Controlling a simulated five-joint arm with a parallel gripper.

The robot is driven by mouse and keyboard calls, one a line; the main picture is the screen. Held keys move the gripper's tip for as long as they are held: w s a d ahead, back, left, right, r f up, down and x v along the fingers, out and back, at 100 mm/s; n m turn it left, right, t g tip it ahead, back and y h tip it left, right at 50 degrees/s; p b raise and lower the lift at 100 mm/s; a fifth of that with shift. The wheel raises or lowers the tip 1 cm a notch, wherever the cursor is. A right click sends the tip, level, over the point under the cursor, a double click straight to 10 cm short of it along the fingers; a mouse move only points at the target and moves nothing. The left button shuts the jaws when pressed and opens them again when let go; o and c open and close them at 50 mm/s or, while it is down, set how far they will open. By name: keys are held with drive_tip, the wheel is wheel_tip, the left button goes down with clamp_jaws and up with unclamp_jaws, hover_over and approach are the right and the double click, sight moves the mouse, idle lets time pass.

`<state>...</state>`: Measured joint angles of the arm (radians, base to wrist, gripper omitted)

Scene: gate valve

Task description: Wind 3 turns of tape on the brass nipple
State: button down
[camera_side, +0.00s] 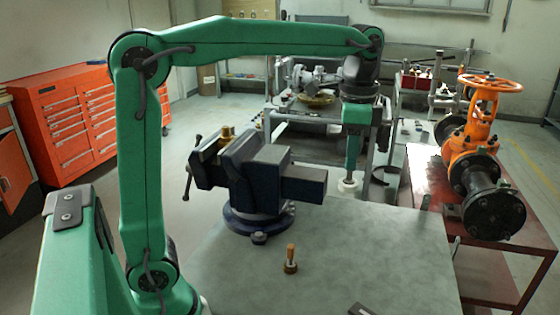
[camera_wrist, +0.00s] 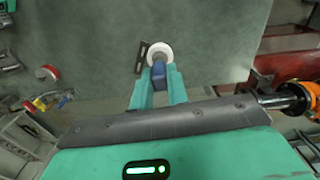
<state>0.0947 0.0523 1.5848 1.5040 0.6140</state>
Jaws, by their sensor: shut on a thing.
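The brass nipple (camera_side: 226,133) shows small and yellow at the left end of the dark blue vise (camera_side: 262,172), in the side view. My gripper (camera_side: 349,181) points down at the far right edge of the bench, well right of the vise. A white tape roll (camera_side: 348,187) is at its tips. In the wrist view, the fingers (camera_wrist: 158,78) close on a blue part (camera_wrist: 158,71) joined to the white roll (camera_wrist: 159,53). I cannot tell whether the roll touches the bench. The nipple cannot be made out in the wrist view.
A wooden-handled brush (camera_side: 290,258) stands on the grey bench (camera_side: 385,250). A dark slotted strip (camera_wrist: 142,58) lies beside the roll in the wrist view. An orange gate valve (camera_side: 474,145) stands on a red table at right. The bench's middle right is clear.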

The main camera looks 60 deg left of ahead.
drive_tip(key=r, duration=0.9)
drive_tip(key=shift+w+a, duration=0.1)
drive_tip(key=shift+a, duration=0.25)
drive_tip(key=s+a, duration=0.3)
drive_tip(key=a, duration=1.2)
drive_tip(key=s+a, duration=0.3)
drive_tip(key=a, duration=1.2)
drive_tip(key=s+a, duration=0.6)
drive_tip(key=a, duration=0.1)
drive_tip(key=shift+w+f, duration=0.15)
drive_tip(key=shift+f, duration=2.35)
drive_tip(key=shift+f, duration=0.25)
drive_tip(key=shift+f, duration=2.2)
